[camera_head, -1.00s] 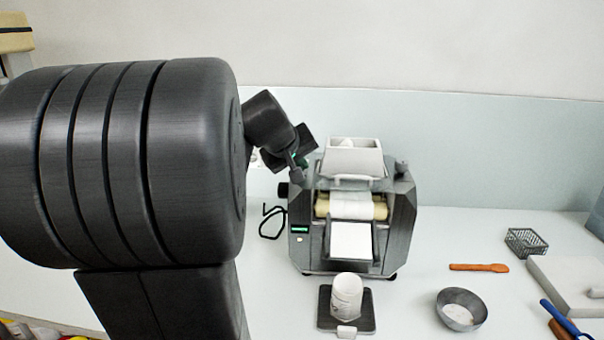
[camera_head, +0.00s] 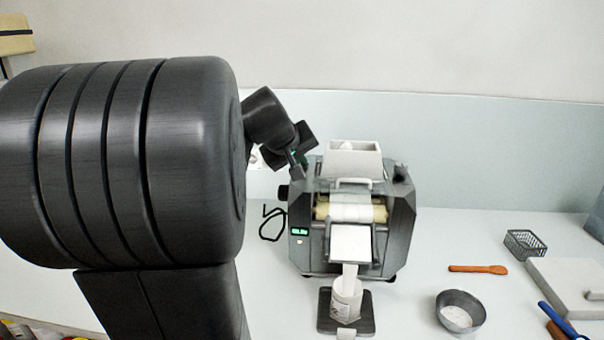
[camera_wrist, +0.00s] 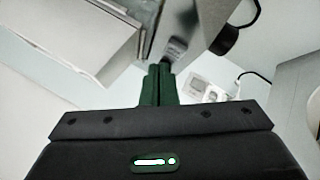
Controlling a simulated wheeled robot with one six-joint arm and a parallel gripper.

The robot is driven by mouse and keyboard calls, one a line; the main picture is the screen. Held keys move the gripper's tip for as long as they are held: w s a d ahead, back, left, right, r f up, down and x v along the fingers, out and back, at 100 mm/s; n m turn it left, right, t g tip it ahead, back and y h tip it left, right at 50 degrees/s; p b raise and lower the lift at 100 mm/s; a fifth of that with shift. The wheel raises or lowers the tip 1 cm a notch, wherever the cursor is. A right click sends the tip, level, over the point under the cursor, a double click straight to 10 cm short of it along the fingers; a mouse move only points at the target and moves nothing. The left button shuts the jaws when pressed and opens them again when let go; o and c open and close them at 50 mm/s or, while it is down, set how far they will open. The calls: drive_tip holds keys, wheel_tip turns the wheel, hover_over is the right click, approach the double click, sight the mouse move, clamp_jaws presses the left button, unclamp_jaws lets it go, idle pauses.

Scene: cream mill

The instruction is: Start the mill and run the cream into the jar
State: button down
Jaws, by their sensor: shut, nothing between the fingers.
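The grey mill (camera_head: 403,215) stands on the bench with a white hopper (camera_head: 353,163) on top, pale rollers coated in white cream (camera_head: 350,207) and a white-covered apron (camera_head: 350,243) at the front. A small green display (camera_head: 299,231) is lit on its left front. A white strand of cream (camera_head: 349,273) runs from the apron's lip into the jar (camera_head: 347,303), which stands upright on a dark square plate (camera_head: 365,318). My gripper (camera_head: 299,163) is at the mill's upper left. In the wrist view its green fingers (camera_wrist: 158,82) are shut and empty, close to a grey knob-like part (camera_wrist: 175,48).
A metal bowl (camera_head: 474,304), an orange spatula (camera_head: 478,269), a wire basket (camera_head: 525,244) and a pale slab (camera_head: 568,283) lie to the right. A black cable (camera_head: 270,225) lies left of the mill. A wall socket (camera_wrist: 205,90) shows in the wrist view.

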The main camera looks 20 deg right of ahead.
drive_tip(key=shift+r, duration=0.1)
wheel_tip(320, 180, up, 5)
drive_tip(key=p, duration=0.4)
idle(0.8)
